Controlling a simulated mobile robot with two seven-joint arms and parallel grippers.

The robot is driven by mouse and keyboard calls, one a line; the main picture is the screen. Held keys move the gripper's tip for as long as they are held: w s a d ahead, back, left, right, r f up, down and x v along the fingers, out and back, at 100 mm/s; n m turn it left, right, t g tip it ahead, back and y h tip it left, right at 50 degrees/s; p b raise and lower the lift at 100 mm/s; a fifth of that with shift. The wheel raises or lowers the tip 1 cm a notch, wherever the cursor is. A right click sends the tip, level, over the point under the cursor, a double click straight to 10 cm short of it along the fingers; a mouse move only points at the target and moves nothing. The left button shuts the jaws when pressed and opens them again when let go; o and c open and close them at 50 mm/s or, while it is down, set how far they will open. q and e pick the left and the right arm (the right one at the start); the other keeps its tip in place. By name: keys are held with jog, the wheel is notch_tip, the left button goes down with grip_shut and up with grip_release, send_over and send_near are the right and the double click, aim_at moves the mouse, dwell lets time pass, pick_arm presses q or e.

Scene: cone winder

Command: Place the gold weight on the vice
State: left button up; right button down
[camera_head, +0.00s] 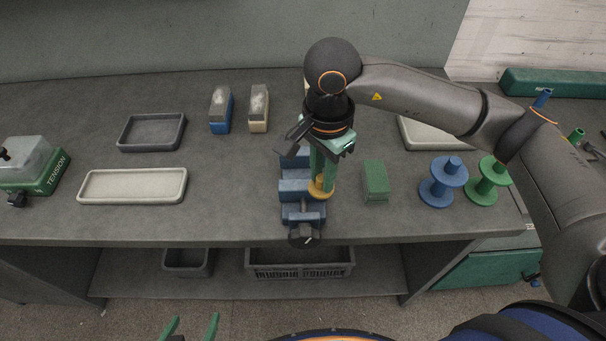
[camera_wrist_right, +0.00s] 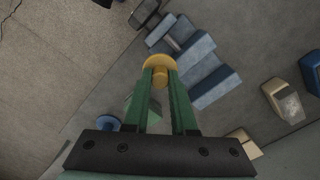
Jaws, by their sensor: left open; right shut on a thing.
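The gold weight (camera_head: 320,191) is a small round disc with a knob. My right gripper (camera_head: 322,179) points down and is shut on its knob. In the right wrist view the weight (camera_wrist_right: 157,62) sits between the green fingertips (camera_wrist_right: 160,75). The blue vice (camera_head: 295,187) stands at the front middle of the bench, its screw and handle toward the front edge. The weight overlaps the vice's right side in the head view; I cannot tell whether they touch. The vice also shows in the right wrist view (camera_wrist_right: 214,86). My left gripper (camera_head: 192,328) is open and empty, low in front of the bench.
A green block (camera_head: 376,181) stands right of the vice, with blue (camera_head: 443,182) and green (camera_head: 489,181) spools beyond. Two trays, pale (camera_head: 133,199) and dark (camera_head: 152,147), and a tension unit (camera_head: 38,177) are at left.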

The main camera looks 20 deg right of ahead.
jog(key=a+r+m+p, duration=0.25)
jog(key=a+m, duration=0.35)
jog(key=m, duration=0.9)
jog(key=a+r+m+p, duration=0.25)
jog(key=a+m, duration=0.35)
jog(key=m, duration=0.9)
jog(key=shift+m, duration=0.3)
jog(key=w+d+f, duration=0.1)
jog(key=d, duration=0.1)
jog(key=w+d+f, duration=0.1)
jog(key=w+d, duration=0.1)
jog(key=w+d+f, duration=0.1)
jog(key=w+d, duration=0.1)
jog(key=d, duration=0.1)
jog(key=shift+b, duration=0.4)
jog(key=d+f, duration=0.1)
jog(key=w+f, duration=0.1)
jog(key=w+d+f, duration=0.1)
jog(key=f, duration=0.1)
jog(key=shift+d, duration=0.3)
jog(key=shift+w+d+f+b, duration=0.25)
jog(key=shift+f+b, duration=0.35)
jog(key=shift+f, duration=0.25)
jog(key=shift+w+d+f+b, duration=0.1)
jog(key=shift+d+f+b, duration=0.1)
jog(key=shift+f+b, duration=0.5)
jog(key=shift+w+d+f+b, duration=0.25)
jog(key=shift+f+b, duration=0.2)
jog(key=shift+f, duration=0.5)
jog(key=shift+s, duration=0.1)
